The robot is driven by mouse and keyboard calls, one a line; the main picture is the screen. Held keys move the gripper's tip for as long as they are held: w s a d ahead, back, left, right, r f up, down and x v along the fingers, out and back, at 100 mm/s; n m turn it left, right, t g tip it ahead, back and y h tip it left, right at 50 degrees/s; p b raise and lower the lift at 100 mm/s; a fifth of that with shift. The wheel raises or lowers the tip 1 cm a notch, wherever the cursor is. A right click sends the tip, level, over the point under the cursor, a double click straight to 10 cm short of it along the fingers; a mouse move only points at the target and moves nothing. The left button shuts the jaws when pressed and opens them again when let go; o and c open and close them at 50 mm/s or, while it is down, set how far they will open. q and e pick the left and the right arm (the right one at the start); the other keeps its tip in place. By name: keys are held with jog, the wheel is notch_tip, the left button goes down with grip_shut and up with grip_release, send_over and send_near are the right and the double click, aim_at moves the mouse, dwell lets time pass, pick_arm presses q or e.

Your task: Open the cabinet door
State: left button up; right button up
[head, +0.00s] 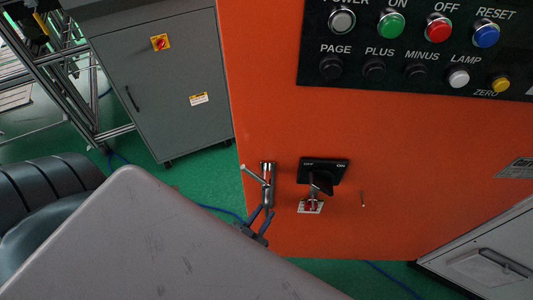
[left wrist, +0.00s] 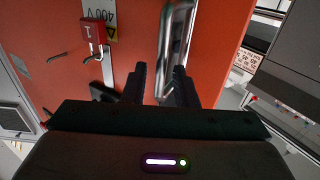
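The orange cabinet door (head: 400,150) fills the middle and right of the head view and is seen almost straight on. A chrome bar handle (head: 268,182) stands upright near its left edge. In the left wrist view the handle (left wrist: 177,40) runs down to the space between my fingers. My left gripper (head: 262,213) is at the handle's lower end in the head view. Its two dark fingers (left wrist: 160,78) are apart, with the handle's lower part between them. I cannot tell whether either finger touches it. My right gripper is not in view.
A black OFF/ON rotary switch (head: 324,171) and a red padlock (head: 311,206) sit right of the handle. A button panel (head: 405,80) is above. A grey cabinet (head: 170,90) stands behind on the left, on green floor (head: 205,183). A light grey unit (head: 490,255) is at lower right.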

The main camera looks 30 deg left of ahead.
pick_arm(q)
jog(key=s+b, duration=0.2)
jog(key=s, duration=0.6)
jog(key=shift+s+d+f, duration=0.1)
jog(key=s+a+f+g+b, duration=0.1)
jog(key=s+a+f+g, duration=0.2)
jog(key=f, duration=1)
jog(key=s+a+f+g, duration=0.1)
jog(key=s+f+g, duration=0.3)
jog(key=f, duration=0.9)
jog(key=s+a+f+g+b, duration=0.15)
jog(key=f+g, duration=0.25)
jog(key=f, duration=0.9)
jog(key=s+a+f+g, duration=0.5)
jog(key=s+a+f, duration=0.1)
jog(key=s+f, duration=0.2)
jog(key=shift+s+a+g+y, duration=0.15)
jog(key=shift+s+g+y, duration=0.25)
jog(key=shift+s, duration=0.4)
